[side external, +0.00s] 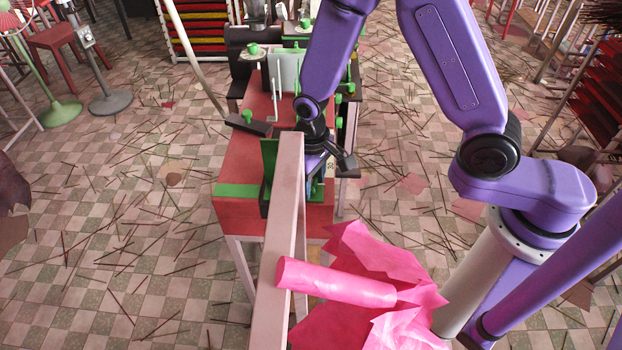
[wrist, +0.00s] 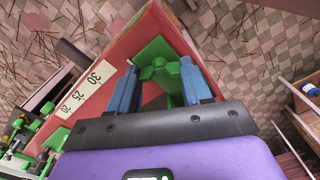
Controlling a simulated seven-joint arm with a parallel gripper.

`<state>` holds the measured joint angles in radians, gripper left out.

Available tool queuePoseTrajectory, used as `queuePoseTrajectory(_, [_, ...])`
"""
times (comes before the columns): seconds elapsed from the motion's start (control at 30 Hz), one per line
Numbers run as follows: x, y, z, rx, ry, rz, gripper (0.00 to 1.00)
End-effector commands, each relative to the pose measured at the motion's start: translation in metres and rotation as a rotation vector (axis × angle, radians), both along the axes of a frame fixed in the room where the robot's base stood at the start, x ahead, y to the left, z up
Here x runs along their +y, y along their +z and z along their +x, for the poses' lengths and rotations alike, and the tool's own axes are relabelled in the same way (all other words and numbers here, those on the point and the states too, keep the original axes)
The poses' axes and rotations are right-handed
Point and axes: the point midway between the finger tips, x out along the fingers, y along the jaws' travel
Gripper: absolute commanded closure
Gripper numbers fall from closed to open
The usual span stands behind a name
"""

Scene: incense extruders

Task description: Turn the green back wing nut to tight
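In the wrist view a green wing nut (wrist: 160,70) lies between the tips of my gripper's two blue fingers (wrist: 160,77). The fingers stand apart, one on each side of it; contact with its wings cannot be made out. A green plate (wrist: 154,50) lies just beyond, on a red body. In the side external view my gripper (side external: 312,188) points down at the near end of the red extruder bench (side external: 243,160), partly hidden by a pale upright beam. The wing nut at my gripper is hidden there.
The pale beam (side external: 284,215) stands close in front of my gripper. A pink roll (side external: 335,284) lies nearby with pink sheets. A numbered scale (wrist: 85,90) runs along the red body. Other green knobs (side external: 247,116) sit farther back. Sticks litter the tiled floor.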

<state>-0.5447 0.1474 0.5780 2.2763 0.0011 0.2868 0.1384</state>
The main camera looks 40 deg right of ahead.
Motion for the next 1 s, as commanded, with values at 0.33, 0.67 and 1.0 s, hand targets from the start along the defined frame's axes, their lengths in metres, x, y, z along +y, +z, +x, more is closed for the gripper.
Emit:
queuePoseTrajectory(0.33, [-0.0001, 0.0002, -0.0001, 0.001, -0.136, 0.000, 0.82])
queuePoseTrajectory(0.67, [-0.0002, 0.0003, 0.0000, 0.001, -0.137, -0.001, 0.26])
queuePoseTrajectory(1.0, [-0.0001, 0.0016, 0.0001, 0.000, -0.137, 0.000, 0.26])
